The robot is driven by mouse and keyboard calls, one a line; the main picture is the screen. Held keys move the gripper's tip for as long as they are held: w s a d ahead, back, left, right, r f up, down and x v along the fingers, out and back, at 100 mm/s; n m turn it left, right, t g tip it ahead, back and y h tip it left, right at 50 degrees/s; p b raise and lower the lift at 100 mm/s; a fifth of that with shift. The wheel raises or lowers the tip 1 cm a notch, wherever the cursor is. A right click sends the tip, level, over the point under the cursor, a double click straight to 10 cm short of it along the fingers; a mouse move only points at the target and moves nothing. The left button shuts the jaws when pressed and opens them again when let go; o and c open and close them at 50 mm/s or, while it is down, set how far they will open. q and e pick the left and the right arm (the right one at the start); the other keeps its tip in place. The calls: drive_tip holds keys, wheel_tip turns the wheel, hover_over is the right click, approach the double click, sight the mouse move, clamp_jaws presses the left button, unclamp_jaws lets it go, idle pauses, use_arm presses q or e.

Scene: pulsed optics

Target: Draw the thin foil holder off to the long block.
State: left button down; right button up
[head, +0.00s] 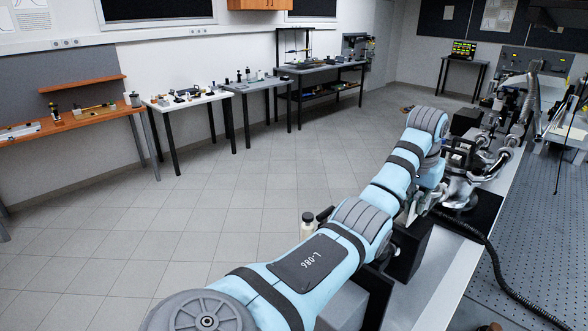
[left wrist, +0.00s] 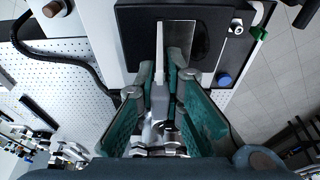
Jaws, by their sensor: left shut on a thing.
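My left gripper (left wrist: 161,74) points away from the wrist camera, its teal-lined fingers on either side of a thin pale upright piece, which looks like the thin foil holder (left wrist: 159,48). The fingers are shut on it. Its far end stands before a black block-like body (left wrist: 135,23) with a grey recessed face; whether they touch I cannot tell. I cannot tell which piece is the long block. In the head view my left gripper (head: 413,207) is small and partly hidden by my arm; the holder cannot be made out there. My right gripper is not in view.
A perforated optical table (head: 535,225) lies at the right, with a black corrugated hose (head: 490,265) along its edge. Metallic apparatus (head: 500,130) crowds its far part. In the wrist view a blue knob (left wrist: 224,79) is beside the black body. Open floor (head: 255,195) lies left.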

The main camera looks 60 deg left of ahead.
sight(420, 192)
use_arm(q)
drive_tip(key=shift+w+r, duration=0.15)
drive_tip(key=shift+w, duration=0.1)
wheel_tip(420, 192, up, 4)
drive_tip(key=shift+r, duration=0.15)
drive_tip(key=shift+s+r, duration=0.1)
drive_tip(key=shift+r, duration=0.2)
drive_tip(key=shift+a+f, duration=0.1)
drive_tip(key=shift+f, duration=0.05)
